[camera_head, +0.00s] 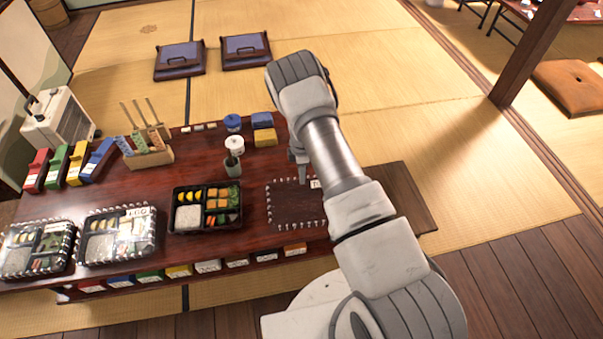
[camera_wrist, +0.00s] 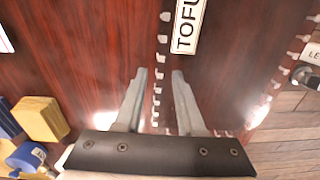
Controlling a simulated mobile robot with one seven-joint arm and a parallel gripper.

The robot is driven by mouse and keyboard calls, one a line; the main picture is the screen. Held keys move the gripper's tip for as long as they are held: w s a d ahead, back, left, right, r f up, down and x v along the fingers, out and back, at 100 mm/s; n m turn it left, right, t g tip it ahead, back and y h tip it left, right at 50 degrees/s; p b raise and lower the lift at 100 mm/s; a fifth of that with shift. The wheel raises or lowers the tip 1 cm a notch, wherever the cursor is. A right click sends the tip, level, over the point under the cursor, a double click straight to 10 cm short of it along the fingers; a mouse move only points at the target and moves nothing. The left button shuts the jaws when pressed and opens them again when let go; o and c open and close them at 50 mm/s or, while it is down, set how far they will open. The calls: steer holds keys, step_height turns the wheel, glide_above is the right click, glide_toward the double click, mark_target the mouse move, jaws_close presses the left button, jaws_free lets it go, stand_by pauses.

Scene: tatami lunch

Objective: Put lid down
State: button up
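A clear lid (camera_head: 297,206) with pale marks along its rim lies over the dark red table, right of the open lunch box. It looks flat; I cannot tell whether it touches the table. Its white "TOFU" label (camera_wrist: 188,22) shows in the wrist view. My gripper (camera_head: 298,180) is over the lid's far edge, partly hidden by my arm in the head view. In the wrist view my gripper (camera_wrist: 160,76) has its two fingers apart, with a line of the lid's rim running between them. No contact with the lid is visible.
An open lunch box (camera_head: 206,208) stands left of the lid, with two lidded boxes (camera_head: 117,235) farther left. A dark cup (camera_head: 232,166), bottles and yellow and blue blocks (camera_head: 264,130) stand behind. The table's front edge is close to the lid.

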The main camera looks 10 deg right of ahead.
step_height(320, 180, up, 28)
steer(key=m+t+p, duration=0.1)
steer(key=m+p, duration=0.3)
steer(key=s+a+r+m+t+y, duration=0.15)
steer(key=s+r, duration=0.25)
steer(key=r, duration=0.4)
steer(key=s+d+r+m+h, duration=0.1)
steer(key=s+r+m, duration=0.25)
steer(key=r, duration=0.45)
steer(key=s+r+m+t, duration=0.1)
steer(key=s+r+m, duration=0.3)
steer(key=s, duration=0.8)
steer(key=s+r+m+t, duration=0.2)
steer(key=s+r+m, duration=0.2)
steer(key=s, duration=0.8)
step_height(320, 180, up, 3)
steer(key=shift+d+f, duration=0.1)
steer(key=shift+d, duration=0.15)
step_height(320, 180, up, 24)
steer(key=p, duration=2.4)
steer(key=shift+r, duration=0.2)
